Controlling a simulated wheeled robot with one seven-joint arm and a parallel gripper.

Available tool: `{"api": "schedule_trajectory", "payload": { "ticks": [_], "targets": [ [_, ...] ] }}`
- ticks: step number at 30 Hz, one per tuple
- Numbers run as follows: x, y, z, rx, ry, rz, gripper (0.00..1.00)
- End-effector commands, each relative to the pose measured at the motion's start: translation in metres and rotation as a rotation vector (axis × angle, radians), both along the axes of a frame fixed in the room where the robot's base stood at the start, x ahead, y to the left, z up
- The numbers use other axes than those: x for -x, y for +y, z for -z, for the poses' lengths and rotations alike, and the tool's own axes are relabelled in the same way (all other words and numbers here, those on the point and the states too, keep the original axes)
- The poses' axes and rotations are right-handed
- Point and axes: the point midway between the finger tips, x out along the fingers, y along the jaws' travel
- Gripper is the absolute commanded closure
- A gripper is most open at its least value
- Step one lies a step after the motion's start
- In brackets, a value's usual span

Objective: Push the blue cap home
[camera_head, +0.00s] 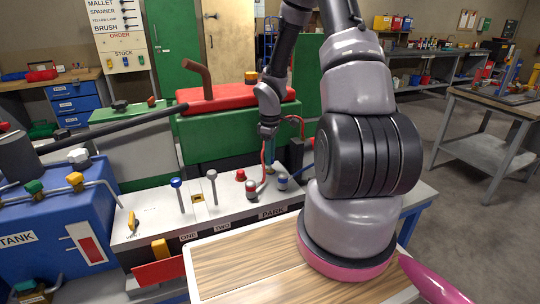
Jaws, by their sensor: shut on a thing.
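A small blue cap (282,178) with a pale metal lower part sits near the back right end of the white-topped panel (143,225). I cannot tell how far down it is seated. My gripper (269,158) points down just behind and left of the blue cap. Its jaws are shut on a narrow blue-green piece (270,163), small and partly hidden in this view. I cannot tell whether my gripper touches the blue cap.
Two levers, one blue-topped (176,182) and one grey (211,174), rise from the panel. A red-and-green machine (225,120) stands behind. My arm hides the right side.

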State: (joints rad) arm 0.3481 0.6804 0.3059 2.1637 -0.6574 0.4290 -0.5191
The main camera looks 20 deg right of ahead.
Motion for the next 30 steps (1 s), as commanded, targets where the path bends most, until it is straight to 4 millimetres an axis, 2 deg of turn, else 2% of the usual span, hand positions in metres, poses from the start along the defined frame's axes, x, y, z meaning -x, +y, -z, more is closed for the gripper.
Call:
{"api": "schedule_trajectory", "payload": {
  "ticks": [9,30],
  "targets": [
    [0.0,0.001,0.011,0.0,0.0,-0.001,1.0],
    [0.0,0.0,0.019,0.0,0.001,0.001,1.0]
  ]
}}
